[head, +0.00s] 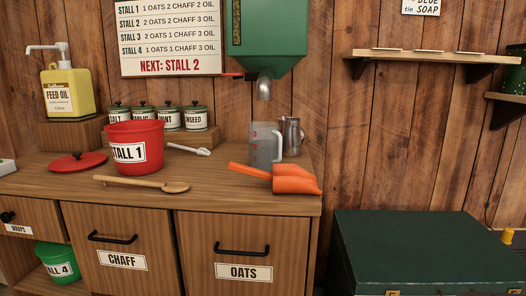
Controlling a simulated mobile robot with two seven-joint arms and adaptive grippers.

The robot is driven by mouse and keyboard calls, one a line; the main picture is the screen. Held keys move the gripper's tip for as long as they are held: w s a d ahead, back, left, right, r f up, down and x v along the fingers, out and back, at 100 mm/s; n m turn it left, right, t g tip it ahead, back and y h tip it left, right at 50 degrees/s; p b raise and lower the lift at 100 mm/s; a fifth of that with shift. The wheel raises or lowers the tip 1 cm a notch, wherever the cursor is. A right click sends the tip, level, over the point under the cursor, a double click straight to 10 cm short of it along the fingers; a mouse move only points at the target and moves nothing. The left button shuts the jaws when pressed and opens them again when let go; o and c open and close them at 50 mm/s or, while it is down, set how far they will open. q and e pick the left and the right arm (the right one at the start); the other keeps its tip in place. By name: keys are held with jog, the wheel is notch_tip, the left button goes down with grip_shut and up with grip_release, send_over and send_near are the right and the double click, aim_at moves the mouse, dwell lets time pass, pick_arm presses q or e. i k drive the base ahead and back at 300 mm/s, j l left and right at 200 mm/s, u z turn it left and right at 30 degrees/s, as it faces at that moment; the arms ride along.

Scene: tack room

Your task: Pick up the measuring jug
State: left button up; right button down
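The measuring jug (264,146) is a clear, greyish jug with red marks and a handle on its right side. It stands upright on the wooden counter (215,180), below the spout of the green dispenser (266,40). A metal pitcher (292,136) stands just behind it to the right. An orange scoop (285,179) lies in front of it, near the counter's front edge. Neither of my grippers shows in the head view.
A red STALL 1 bucket (133,147), a wooden spoon (142,184), a red lid (77,161) and a small white scoop (190,148) lie left of the jug. A yellow feed oil bottle (67,92) and several green tins (168,117) stand behind. A dark green chest (420,250) is at right.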

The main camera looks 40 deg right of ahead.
aim_at(265, 140)
jog(key=z, duration=1.4)
